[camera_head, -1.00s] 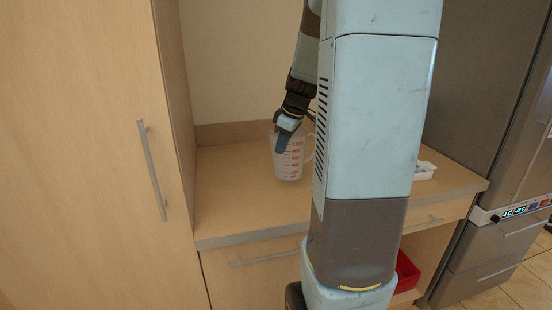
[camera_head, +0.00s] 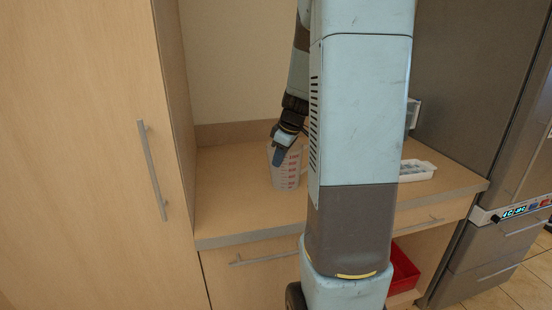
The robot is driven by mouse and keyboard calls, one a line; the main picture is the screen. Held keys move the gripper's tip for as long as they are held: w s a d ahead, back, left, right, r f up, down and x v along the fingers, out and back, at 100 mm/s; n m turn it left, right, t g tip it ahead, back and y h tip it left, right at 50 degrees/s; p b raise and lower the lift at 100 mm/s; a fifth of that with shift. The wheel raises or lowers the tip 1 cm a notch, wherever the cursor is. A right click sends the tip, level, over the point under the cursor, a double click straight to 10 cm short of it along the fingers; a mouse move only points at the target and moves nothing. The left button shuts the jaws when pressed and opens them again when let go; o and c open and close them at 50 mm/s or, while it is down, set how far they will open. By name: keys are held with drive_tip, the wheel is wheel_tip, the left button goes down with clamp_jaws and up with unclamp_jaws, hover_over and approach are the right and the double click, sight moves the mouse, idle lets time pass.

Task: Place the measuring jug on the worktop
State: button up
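The measuring jug (camera_head: 287,177) is translucent with red markings and stands upright over the left part of the wooden worktop (camera_head: 235,205). My gripper (camera_head: 279,153) comes down from above with a finger against the jug's upper left side. It appears shut on the jug's wall; the other finger is hidden. I cannot tell whether the jug's base touches the worktop. My own arm hides the area right of the jug, including part of its handle side.
A white compartmented tray (camera_head: 417,171) lies on the worktop's right part. A tall wooden cabinet (camera_head: 80,150) borders the left and a grey fridge (camera_head: 510,160) the right. A red bin (camera_head: 404,268) sits on a shelf below. The worktop's front left is clear.

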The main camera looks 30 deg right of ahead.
drive_tip(key=o, duration=0.3)
drive_tip(key=shift+o, duration=0.2)
drive_tip(key=v, duration=1.2)
drive_tip(key=s+a+r+m+t+h, duration=0.1)
drive_tip(key=s+a+m, duration=0.6)
drive_tip(key=s+a, duration=1.2)
drive_tip(key=shift+a+r+t, duration=0.15)
drive_tip(key=shift+r+t, duration=0.35)
drive_tip(key=shift+t, duration=0.2)
